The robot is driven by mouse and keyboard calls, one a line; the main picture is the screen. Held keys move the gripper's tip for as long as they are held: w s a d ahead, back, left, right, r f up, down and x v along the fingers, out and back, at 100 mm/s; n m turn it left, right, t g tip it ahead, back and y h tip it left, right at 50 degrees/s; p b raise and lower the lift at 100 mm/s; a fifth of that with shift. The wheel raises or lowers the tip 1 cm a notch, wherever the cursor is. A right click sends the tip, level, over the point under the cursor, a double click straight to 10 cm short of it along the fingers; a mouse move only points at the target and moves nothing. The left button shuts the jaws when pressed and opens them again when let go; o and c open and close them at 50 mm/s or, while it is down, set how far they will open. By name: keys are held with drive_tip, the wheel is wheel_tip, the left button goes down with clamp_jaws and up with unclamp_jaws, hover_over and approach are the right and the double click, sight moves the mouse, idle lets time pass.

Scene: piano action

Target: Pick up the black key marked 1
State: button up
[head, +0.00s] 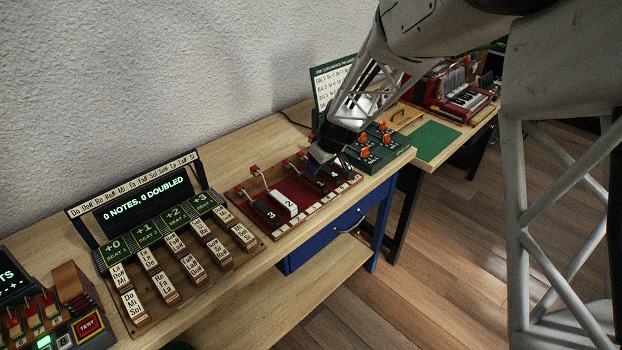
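A red-lined wooden tray (245,211) on the bench holds the keys. A black key marked 3 (267,212) and a white key marked 2 (285,203) lie at its left. A dark key (316,184) lies farther right, just below my gripper; its mark cannot be read, so I cannot tell if it is the key marked 1. My gripper (322,166) points down over the right part of the tray. Its fingertips are small and partly hidden, so its opening and any contact with the dark key cannot be told.
Small red-topped levers (254,170) stand along the tray's back. A green block with orange knobs (377,150) stands close right of my gripper, with an upright card (331,82) behind. A display rack with labelled blocks (147,211) stands left. A green mat (436,141) lies clear at right.

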sight(311, 177)
idle(0.3)
drive_tip(key=shift+x, duration=1.3)
drive_tip(key=shift+a+f, duration=0.1)
drive_tip(key=shift+a+x, duration=0.15)
drive_tip(key=shift+x, duration=1.1)
drive_tip(key=shift+a+x, duration=0.1)
drive_tip(key=shift+x, duration=1.15)
drive_tip(key=shift+s, duration=0.1)
drive_tip(key=c, duration=1)
drive_tip(key=shift+c, duration=0.2)
